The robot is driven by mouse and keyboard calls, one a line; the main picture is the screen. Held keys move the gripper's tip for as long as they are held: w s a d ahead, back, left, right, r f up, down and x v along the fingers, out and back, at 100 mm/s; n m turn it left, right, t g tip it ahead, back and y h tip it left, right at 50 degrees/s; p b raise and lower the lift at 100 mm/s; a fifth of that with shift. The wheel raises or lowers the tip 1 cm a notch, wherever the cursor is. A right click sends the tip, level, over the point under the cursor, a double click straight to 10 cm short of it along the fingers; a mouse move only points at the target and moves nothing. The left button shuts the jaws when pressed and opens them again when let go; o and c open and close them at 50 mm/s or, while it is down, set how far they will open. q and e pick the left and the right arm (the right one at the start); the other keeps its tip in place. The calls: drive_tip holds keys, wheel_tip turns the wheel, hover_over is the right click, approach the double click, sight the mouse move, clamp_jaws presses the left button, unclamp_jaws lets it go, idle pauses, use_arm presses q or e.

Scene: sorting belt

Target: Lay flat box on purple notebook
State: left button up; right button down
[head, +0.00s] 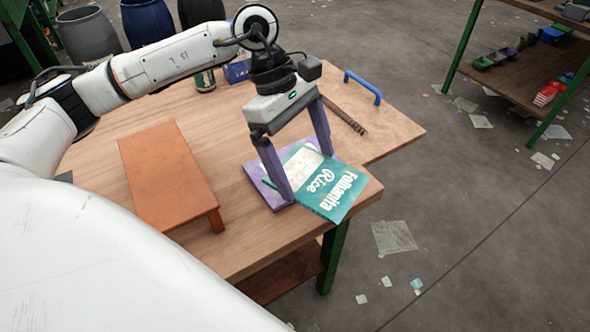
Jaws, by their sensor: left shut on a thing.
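The flat box (330,191) is teal with a pale panel and white lettering reading "Rice". It lies over the purple notebook (258,178), whose left part shows beside it on the table. The box's lower right part reaches past the notebook towards the table's front right corner. My left gripper (304,178) points down with its two purple-grey fingers on either side of the box, shut on it. I cannot tell whether the box touches the notebook or hangs just above it. My right gripper is not in view.
A low orange-brown stand (165,172) is on the wooden table (240,240), left of the notebook. A brown rod (345,115) and a blue handle (364,85) lie behind the gripper. A dark can (205,80) and a blue box (237,70) stand at the back.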

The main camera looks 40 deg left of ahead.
sight(305, 158)
use_arm(q)
drive_tip(key=a+n+t, duration=0.1)
drive_tip(key=n, duration=0.1)
drive_tip(key=w+n+t+b, duration=0.1)
drive_tip(key=n, duration=0.2)
drive_tip(key=w+a+n+t+y, duration=0.1)
drive_tip(key=n, duration=0.2)
drive_tip(key=shift+w+a+f, duration=0.15)
drive_tip(key=shift+w+a, duration=0.05)
drive_tip(key=shift+a, duration=0.15)
drive_tip(key=w+a+n+t+y+b, duration=0.25)
drive_tip(key=a+n+y, duration=0.2)
drive_tip(key=n, duration=0.55)
drive_tip(key=shift+g+h, duration=0.45)
drive_tip(key=shift+g, duration=0.1)
wheel_tip(305, 158, down, 5)
drive_tip(key=shift+w+a, duration=0.1)
drive_tip(key=shift+f, duration=1.85)
drive_tip(key=o, duration=0.7)
